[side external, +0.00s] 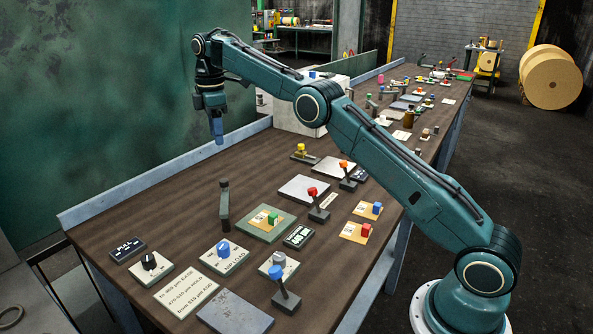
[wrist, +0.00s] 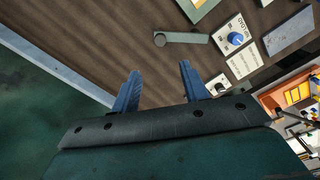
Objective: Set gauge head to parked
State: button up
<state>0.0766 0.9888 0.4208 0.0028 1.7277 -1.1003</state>
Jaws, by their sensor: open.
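My gripper (side external: 217,136) is raised over the back edge of the bench, with its blue fingers pointing down. In the wrist view the two fingers (wrist: 159,67) are apart with nothing between them. No readable label says gauge head, so I cannot tell which control it is. A blue knob (side external: 224,247) sits on a white NIP LOAD plate. A black knob (side external: 149,261) sits on a pale plate at the left.
Levers with red (side external: 312,191), orange (side external: 344,165), yellow (side external: 300,148) and blue (side external: 277,272) tops stand nearby. A written card (side external: 187,289) and a grey plate (side external: 235,312) lie in front. A white box (side external: 300,118) stands behind. Bare wood lies below my gripper.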

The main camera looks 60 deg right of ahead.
jog(key=shift+r, duration=0.35)
dwell(0.3)
jog(key=s+a+r+m+t, duration=0.1)
jog(key=s+a+r+m, duration=0.15)
jog(key=s+r, duration=0.55)
jog(key=s+a+r+m+t, duration=0.1)
jog(key=s+r+m+t, duration=0.15)
jog(key=s+r, duration=0.6)
jog(key=s+f+m+t, duration=0.1)
jog(key=s+f+m, duration=0.2)
jog(key=s+f, duration=0.4)
jog(key=s+a+f+m+t, duration=0.1)
jog(key=s+f+m, duration=0.2)
jog(key=s, duration=1.8)
notch_tip(320, 180, down, 4)
jog(key=shift+a+f+m, duration=0.15)
jog(key=shift+m, duration=0.15)
